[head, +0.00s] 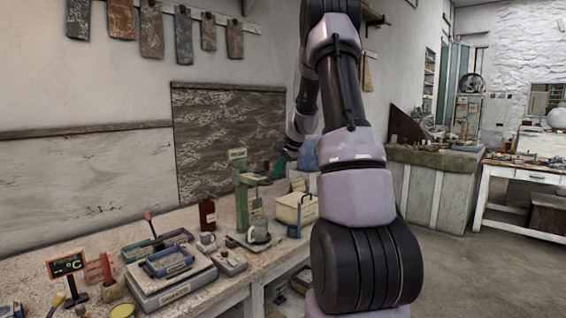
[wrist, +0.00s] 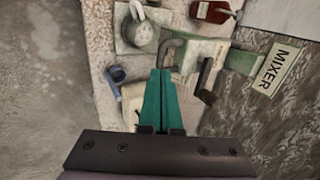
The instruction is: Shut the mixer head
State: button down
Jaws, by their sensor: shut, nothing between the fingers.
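The green mixer (head: 242,205) stands on the workbench, its MIXER label at the top. In the wrist view the labelled green mixer (wrist: 243,62) lies to the right of the fingers. A bent grey hook (wrist: 174,46) shows just beyond the fingertips; I cannot tell whether they touch. A pale round bowl (head: 258,236) sits on the mixer's base and shows in the wrist view (wrist: 139,35). My gripper (wrist: 164,73) has teal fingers, shut and empty. In the head view my gripper (head: 280,166) is right of the mixer, partly hidden by my arm. The head's exact tilt is unclear.
A cream box (head: 296,208) and a blue clamp-like object (head: 296,228) stand right of the mixer. A dark red bottle (head: 207,214) stands to its left. A scale with a blue tray (head: 168,262) is nearer on the bench (head: 215,293). Floor is free at right.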

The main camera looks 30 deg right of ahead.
jog(key=shift+x, duration=1.25)
notch_tip(320, 180, down, 13)
jog(key=shift+s, duration=0.15)
